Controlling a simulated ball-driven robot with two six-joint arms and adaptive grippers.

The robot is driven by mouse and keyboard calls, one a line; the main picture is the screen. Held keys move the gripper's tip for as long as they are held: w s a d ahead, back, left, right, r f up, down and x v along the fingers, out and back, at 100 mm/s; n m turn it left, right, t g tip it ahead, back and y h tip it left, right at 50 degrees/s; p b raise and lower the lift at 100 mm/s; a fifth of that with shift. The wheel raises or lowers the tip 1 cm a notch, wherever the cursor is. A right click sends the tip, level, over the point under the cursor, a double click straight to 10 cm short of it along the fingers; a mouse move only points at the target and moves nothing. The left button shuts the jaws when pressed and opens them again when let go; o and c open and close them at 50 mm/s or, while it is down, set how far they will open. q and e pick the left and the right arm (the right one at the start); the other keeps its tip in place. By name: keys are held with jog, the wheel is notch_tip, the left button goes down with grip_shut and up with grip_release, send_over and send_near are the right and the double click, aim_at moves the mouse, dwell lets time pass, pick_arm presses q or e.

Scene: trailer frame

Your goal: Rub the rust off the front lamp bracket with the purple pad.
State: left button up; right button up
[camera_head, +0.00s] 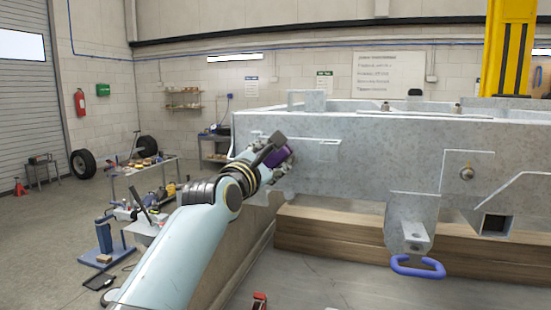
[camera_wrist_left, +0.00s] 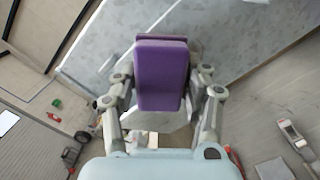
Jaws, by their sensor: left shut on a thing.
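My left arm reaches in from the lower left, and its gripper (camera_head: 279,153) is at the left end of the grey trailer frame (camera_head: 370,150). The gripper is shut on the purple pad (camera_head: 282,158). In the left wrist view the pad (camera_wrist_left: 162,75) stands between the two fingers, with the frame's grey face behind it. I cannot tell whether the pad touches the metal. A pale plate (camera_wrist_left: 160,121) shows below the pad; I cannot tell if it is the front lamp bracket. No rust can be made out. My right gripper is out of view.
A grey bracket (camera_head: 412,222) with a blue loop (camera_head: 418,267) hangs from the frame at the right. Wooden beams (camera_head: 330,235) lie under the frame. A cluttered trolley (camera_head: 150,175) and a blue stand (camera_head: 105,240) are at the left. Open floor lies at the far left.

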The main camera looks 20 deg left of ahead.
aim_at(266, 160)
pick_arm(q)
jog(key=shift+s+a+f, duration=0.1)
jog(key=shift+s+f, duration=0.35)
jog(key=shift+f, duration=0.15)
jog(key=s, duration=0.1)
jog(key=s+a, duration=0.1)
jog(key=s, duration=0.2)
jog(key=shift+a+r, duration=0.1)
jog(key=shift+a, duration=0.15)
grip_shut()
jog(key=shift+s+d+r, duration=0.2)
jog(key=shift+s+d, duration=0.15)
jog(key=shift+s, duration=0.15)
jog(key=shift+a, duration=0.1)
jog(key=shift+s, duration=1.5)
